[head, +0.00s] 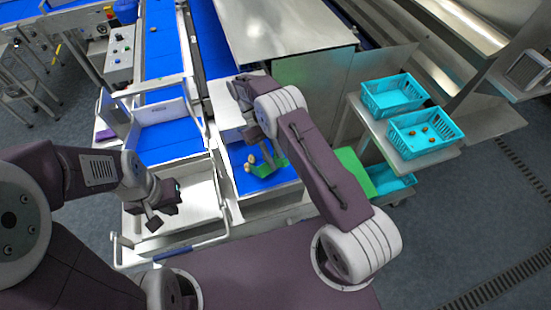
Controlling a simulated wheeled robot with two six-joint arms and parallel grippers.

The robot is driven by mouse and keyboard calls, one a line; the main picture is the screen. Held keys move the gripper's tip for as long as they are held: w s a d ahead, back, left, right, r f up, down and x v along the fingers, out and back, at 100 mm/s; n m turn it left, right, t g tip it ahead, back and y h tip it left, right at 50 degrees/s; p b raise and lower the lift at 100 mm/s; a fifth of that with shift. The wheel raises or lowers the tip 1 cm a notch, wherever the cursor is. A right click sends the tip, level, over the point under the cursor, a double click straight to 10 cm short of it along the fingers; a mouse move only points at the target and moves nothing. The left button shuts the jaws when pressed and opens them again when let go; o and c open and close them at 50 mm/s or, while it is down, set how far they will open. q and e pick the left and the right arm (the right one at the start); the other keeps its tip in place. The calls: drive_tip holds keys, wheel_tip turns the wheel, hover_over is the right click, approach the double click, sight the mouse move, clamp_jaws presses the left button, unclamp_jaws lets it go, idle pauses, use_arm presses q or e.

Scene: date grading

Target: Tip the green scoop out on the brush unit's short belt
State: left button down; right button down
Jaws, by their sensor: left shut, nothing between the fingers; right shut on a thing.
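The green scoop (264,170) is low over the blue short belt (284,177), tilted; I cannot tell whether it touches the belt. My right gripper (271,150) is shut on the scoop from above, and its arm hides part of the scoop and belt. A few pale brown dates (249,163) show at the scoop's left edge, apparently on the belt. My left gripper (159,212) is shut and empty over a white metal tray (203,205), left of the short belt.
Two turquoise crates, one behind (396,107) and one in front (418,151) with a few dates, stand on a trolley at right. A green panel (354,172) lies beside it. A long blue belt (163,60) runs away at left. A steel cover (285,30) stands behind the short belt.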

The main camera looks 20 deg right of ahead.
wheel_tip(320, 180, up, 7)
drive_tip(key=p, duration=0.5)
drive_tip(key=shift+f, duration=0.1)
drive_tip(key=shift+s, duration=0.1)
